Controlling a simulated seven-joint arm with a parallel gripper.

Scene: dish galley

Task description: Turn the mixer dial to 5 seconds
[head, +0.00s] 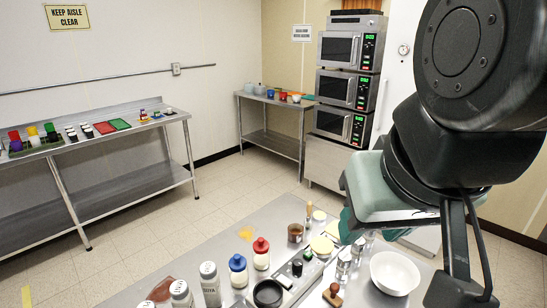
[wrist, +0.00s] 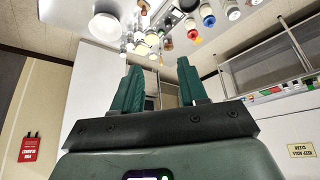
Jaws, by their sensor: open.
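I cannot make out a mixer dial or its markings in either view. My gripper (wrist: 160,66) is open and empty, with its two green fingers apart in the wrist view. In the head view, my green gripper body hangs over the right side of the near steel table (head: 205,262), and its fingers are mostly hidden. A low grey unit (head: 310,270) with small dark and green parts lies on that table, left of my gripper. A black round cup or ring (head: 267,293) is at its near end. I cannot tell whether either belongs to the mixer.
Blue-capped (head: 238,270) and red-capped bottles (head: 261,254), white-topped bottles (head: 210,284), a brown cup (head: 295,232) and a white bowl (head: 395,272) crowd the near table. Stacked ovens (head: 345,90) stand behind. A side table (head: 95,137) is at left. Open floor lies between.

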